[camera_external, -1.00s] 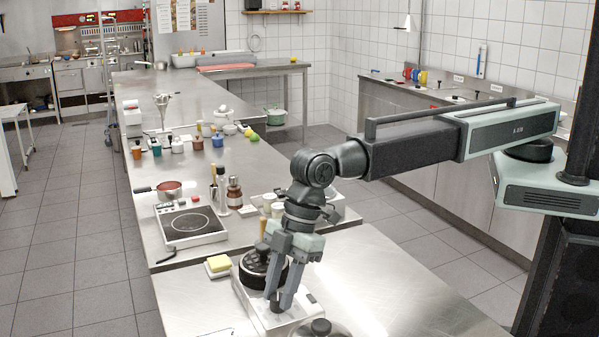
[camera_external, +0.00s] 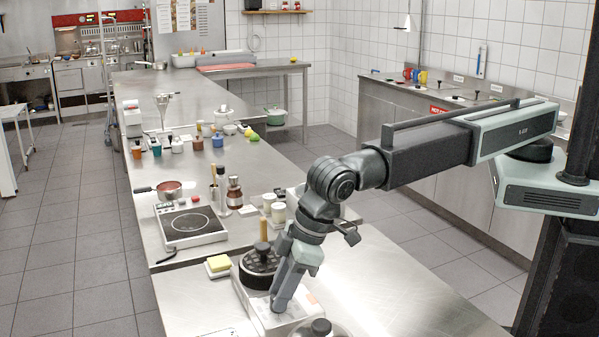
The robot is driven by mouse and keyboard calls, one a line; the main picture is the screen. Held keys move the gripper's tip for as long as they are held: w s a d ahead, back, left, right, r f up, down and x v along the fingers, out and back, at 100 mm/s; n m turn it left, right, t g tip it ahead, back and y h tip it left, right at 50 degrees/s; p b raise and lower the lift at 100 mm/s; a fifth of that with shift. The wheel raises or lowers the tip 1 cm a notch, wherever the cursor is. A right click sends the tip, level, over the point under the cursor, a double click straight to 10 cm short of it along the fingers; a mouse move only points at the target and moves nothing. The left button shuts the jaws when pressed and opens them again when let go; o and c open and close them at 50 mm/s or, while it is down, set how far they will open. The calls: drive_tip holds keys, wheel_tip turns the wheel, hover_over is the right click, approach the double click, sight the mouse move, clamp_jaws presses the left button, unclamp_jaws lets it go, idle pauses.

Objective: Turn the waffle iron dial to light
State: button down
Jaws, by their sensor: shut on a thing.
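The waffle iron (camera_external: 259,262) stands on the near steel counter, with a round black plate and a pale base. My gripper (camera_external: 279,304) points down at the front part of the base. It is shut on the waffle iron dial, and the fingers are seen nearly edge-on, one in front of the other. The dial is hidden behind the fingers, so its setting and marks cannot be read.
A yellow sponge on a tray (camera_external: 219,265) lies left of the waffle iron. A dark round-knobbed object (camera_external: 321,328) is close at the front right. A hotplate (camera_external: 191,224) and jars (camera_external: 278,212) stand behind. The counter to the right is clear.

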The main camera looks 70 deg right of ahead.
drive_tip(key=shift+m+h, duration=0.3)
drive_tip(key=shift+m, duration=0.5)
drive_tip(key=c, duration=1.1)
unclamp_jaws()
drive_tip(key=p+v, duration=0.7)
drive_tip(key=shift+s+r, duration=0.2)
drive_tip(key=shift+r, duration=0.15)
